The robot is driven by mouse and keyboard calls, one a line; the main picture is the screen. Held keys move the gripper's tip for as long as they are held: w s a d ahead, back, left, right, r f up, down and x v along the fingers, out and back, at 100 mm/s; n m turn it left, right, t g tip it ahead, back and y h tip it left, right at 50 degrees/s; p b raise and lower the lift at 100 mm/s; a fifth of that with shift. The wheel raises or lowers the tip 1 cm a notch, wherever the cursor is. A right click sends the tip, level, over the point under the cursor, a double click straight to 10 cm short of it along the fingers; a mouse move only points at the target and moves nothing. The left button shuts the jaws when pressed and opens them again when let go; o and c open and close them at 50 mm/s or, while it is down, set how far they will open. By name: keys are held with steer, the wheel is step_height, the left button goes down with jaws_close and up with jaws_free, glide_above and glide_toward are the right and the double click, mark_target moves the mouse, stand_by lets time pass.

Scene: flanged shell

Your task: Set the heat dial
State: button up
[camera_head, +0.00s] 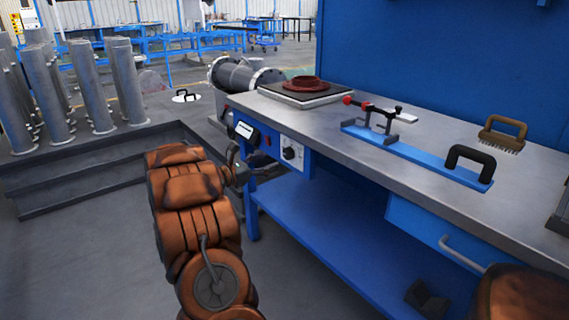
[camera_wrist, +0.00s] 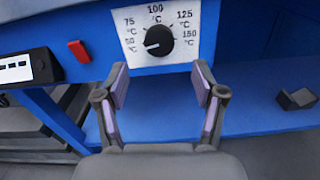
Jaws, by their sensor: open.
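The heat dial (camera_wrist: 160,39) is a round black knob on a white scale plate (camera_wrist: 185,60) marked from about 50 to 150 °C. Its white mark points left, towards the lowest label. In the head view the dial (camera_head: 289,153) sits on the bench's blue front panel. My gripper (camera_wrist: 160,86) is open and empty, its two fingers spread to either side below the dial, apart from it. In the head view my gripper (camera_head: 241,172) is left of the dial and partly hidden by my arm.
A red switch (camera_wrist: 79,50) and a black display box (camera_wrist: 18,70) are left of the dial. A hot plate (camera_head: 305,97) with a red flanged part (camera_head: 304,83) stands on the bench top. A toggle clamp (camera_head: 375,115), a brush (camera_head: 503,132) and a lower blue shelf (camera_head: 330,220) are nearby.

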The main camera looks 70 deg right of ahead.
mark_target(286, 154)
steer(key=shift+b+x, duration=0.8)
steer(key=shift+x, duration=3.1)
